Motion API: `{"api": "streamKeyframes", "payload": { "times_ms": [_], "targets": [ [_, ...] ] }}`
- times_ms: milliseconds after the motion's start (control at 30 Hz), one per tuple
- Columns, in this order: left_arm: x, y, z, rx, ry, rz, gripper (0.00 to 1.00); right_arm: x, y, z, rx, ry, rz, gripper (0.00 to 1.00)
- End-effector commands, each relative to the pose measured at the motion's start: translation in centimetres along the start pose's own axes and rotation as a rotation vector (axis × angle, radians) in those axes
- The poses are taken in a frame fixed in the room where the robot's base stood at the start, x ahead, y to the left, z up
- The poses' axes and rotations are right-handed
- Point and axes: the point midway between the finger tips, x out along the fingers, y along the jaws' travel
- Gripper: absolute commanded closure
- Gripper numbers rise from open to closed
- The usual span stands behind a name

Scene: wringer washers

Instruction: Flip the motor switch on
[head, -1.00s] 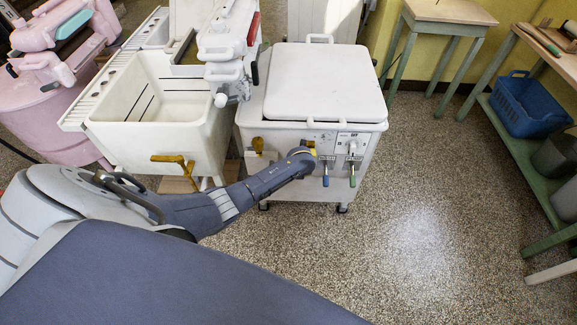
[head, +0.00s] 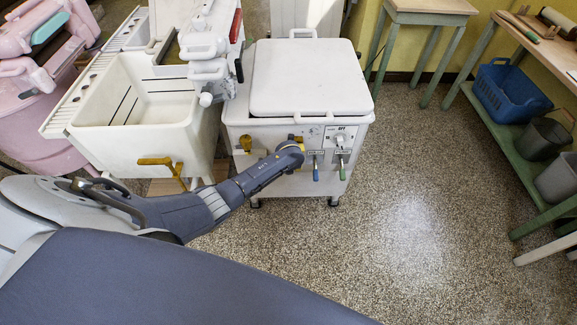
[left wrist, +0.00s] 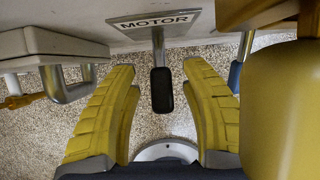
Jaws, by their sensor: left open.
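The motor switch is a metal lever with a black grip (left wrist: 162,90), hanging under a plate marked MOTOR (left wrist: 155,20) in the left wrist view. My left gripper (left wrist: 160,70) is open, with a yellow finger on each side of the black grip and gaps between. In the head view my left gripper (head: 297,143) is at the front of the white washer (head: 310,85). It hides the motor lever there. A blue-handled lever (head: 316,172) and a green-handled lever (head: 342,171) hang just to its right. My right gripper is not in view.
A white tub (head: 140,100) with a wringer (head: 208,65) stands at left. A large yellow object (left wrist: 290,110), unclear, sits close at right in the wrist view. Floor at right is clear.

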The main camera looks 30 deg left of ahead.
Motion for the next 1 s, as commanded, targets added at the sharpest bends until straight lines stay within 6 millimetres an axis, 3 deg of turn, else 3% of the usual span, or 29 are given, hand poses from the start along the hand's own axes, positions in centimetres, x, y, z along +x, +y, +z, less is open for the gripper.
{"api": "streamKeyframes", "payload": {
  "times_ms": [267, 800, 1000],
  "targets": [
    [-1.3, -0.1, -0.1, 0.000, 0.001, -0.002, 0.55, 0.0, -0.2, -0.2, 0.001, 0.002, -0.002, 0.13],
    [-8.9, 0.0, 0.0, 0.000, -0.001, -0.002, 0.55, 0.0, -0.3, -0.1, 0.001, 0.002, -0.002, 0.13],
    [-10.9, 0.0, 0.1, 0.000, -0.001, -0.001, 0.55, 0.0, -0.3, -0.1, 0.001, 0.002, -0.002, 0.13]
  ]
}}
